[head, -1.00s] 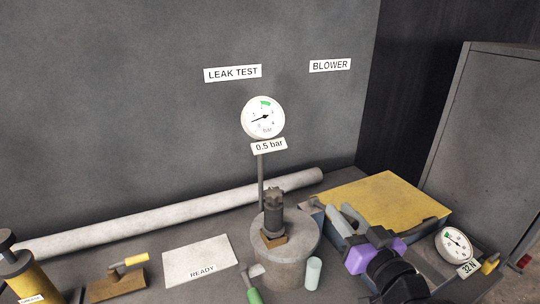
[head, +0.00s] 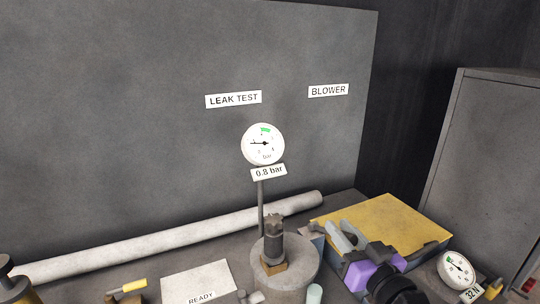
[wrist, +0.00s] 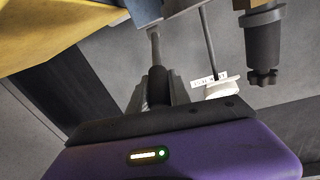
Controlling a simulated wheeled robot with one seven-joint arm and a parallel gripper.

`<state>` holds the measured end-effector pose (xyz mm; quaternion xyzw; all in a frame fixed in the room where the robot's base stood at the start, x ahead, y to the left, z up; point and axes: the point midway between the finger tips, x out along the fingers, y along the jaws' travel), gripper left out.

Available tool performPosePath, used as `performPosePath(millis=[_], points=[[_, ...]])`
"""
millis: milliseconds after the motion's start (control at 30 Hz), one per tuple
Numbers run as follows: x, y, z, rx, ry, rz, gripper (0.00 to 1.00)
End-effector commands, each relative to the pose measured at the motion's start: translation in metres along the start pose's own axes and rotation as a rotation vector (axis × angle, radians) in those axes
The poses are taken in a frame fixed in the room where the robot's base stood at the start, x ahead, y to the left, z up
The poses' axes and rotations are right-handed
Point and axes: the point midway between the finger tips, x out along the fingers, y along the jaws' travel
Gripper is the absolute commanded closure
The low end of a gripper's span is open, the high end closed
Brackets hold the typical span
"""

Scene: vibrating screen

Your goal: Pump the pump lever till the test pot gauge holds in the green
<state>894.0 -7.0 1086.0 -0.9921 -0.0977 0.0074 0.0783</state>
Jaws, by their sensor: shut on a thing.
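The test pot gauge (head: 263,144) stands on a thin post under the LEAK TEST sign. Its needle points left, short of the green band at the top, and its tag (head: 269,172) reads 0.8 bar. The grey round pot (head: 303,272) below carries a dark fitting (head: 273,246) on a brass block. My gripper (head: 348,238) is right of the pot, in front of the yellow-topped box. In the wrist view it is shut around the dark grip of the pump lever (wrist: 157,86), whose metal rod runs up out of the fingers. The pump's base is hidden.
The yellow-topped box (head: 382,216) lies just behind my gripper. A second dial (head: 456,270) stands to the right. A long pale pipe (head: 170,236) lies along the back wall. A READY plate (head: 195,280) and a yellow-handled tool (head: 130,286) are at the left.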

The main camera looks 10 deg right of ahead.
Motion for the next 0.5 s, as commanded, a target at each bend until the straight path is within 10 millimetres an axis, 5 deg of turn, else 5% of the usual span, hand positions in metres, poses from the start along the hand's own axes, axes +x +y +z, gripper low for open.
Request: performPosePath(millis=[33,500], points=[[0.0043,-0.0024,-0.0107,-0.002,0.004,-0.001,1.0],[0.0049,-0.0027,-0.0038,-0.002,-0.002,-0.002,1.0]])
